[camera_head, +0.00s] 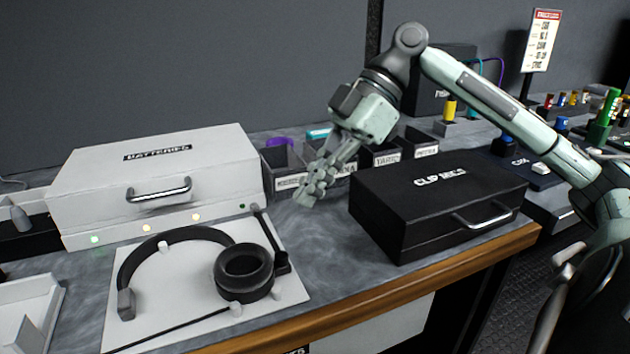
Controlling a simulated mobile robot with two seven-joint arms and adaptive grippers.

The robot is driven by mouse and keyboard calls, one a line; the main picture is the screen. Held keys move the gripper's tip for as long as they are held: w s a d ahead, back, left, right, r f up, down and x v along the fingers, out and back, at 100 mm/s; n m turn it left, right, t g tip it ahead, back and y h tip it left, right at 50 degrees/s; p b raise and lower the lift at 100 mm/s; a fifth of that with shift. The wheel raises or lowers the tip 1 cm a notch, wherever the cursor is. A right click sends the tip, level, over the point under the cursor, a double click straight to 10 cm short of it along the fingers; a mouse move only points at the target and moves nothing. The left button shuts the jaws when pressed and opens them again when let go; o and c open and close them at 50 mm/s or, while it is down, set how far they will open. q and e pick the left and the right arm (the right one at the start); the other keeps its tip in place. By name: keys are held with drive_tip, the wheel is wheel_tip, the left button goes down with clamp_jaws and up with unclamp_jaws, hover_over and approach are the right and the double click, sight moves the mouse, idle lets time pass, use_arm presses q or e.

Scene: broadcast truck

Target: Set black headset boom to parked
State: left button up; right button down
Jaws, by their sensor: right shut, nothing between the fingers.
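The black headset (200,236) lies on a white board (190,290) on the counter, its band curving to the left and a round ear cup (244,272) at the right. A thin black boom (268,236) with a small dark tip stretches from a black block at the board's right edge toward the back, beside the ear cup and pointing away from me. My right gripper (307,190) is shut and empty above the counter, to the right of the boom and apart from it. My left gripper is out of view.
A white batteries case (160,178) stands behind the board. A black clip mics case (432,202) stands right of my gripper. Labelled bins (385,156) line the back. A thin dark rod or cable (172,328) crosses the board's front. A white tray (28,305) is at left.

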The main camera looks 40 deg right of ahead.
drive_tip(key=shift+w+r, duration=0.15)
drive_tip(key=shift+r, duration=0.3)
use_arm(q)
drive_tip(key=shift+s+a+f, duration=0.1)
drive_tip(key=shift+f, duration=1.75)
use_arm(e)
drive_tip(key=v, duration=0.9)
drive_tip(key=shift+f, duration=0.1)
